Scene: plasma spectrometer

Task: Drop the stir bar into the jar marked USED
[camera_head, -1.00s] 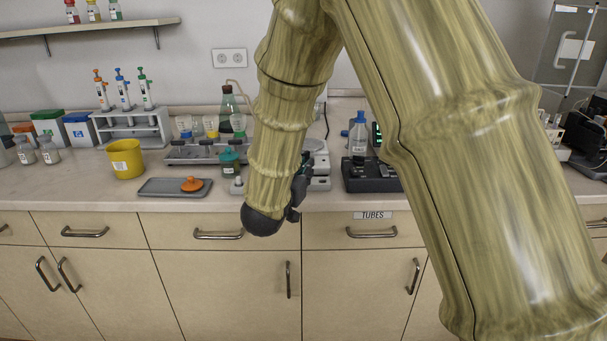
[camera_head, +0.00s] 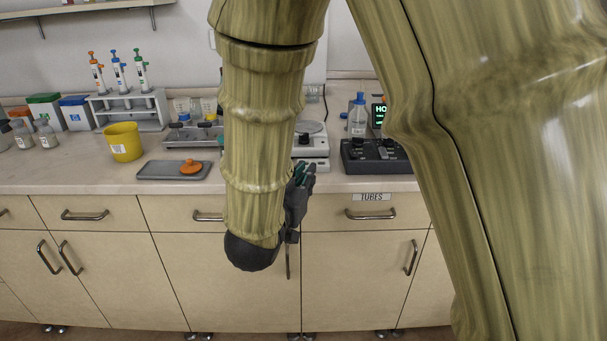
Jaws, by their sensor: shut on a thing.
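My gripper (camera_head: 304,172) is at the front of the bench, mostly turned away and partly hidden by my own arm. It is shut, and teal shows at its fingertips. The thing held, taken to be the stir bar, is too hidden to make out. No jar with a readable USED mark shows. An orange lid (camera_head: 191,167) lies on a grey tray (camera_head: 150,171) to the left of my arm. My forearm covers the bench just right of that tray.
A yellow tub (camera_head: 123,142) stands behind the tray. A white instrument (camera_head: 311,148) is behind my gripper. A dark block unit (camera_head: 372,157) with a blue-capped bottle (camera_head: 358,117) stands to the right. A pipette rack (camera_head: 130,110) is at the back left. Drawers are below the bench edge.

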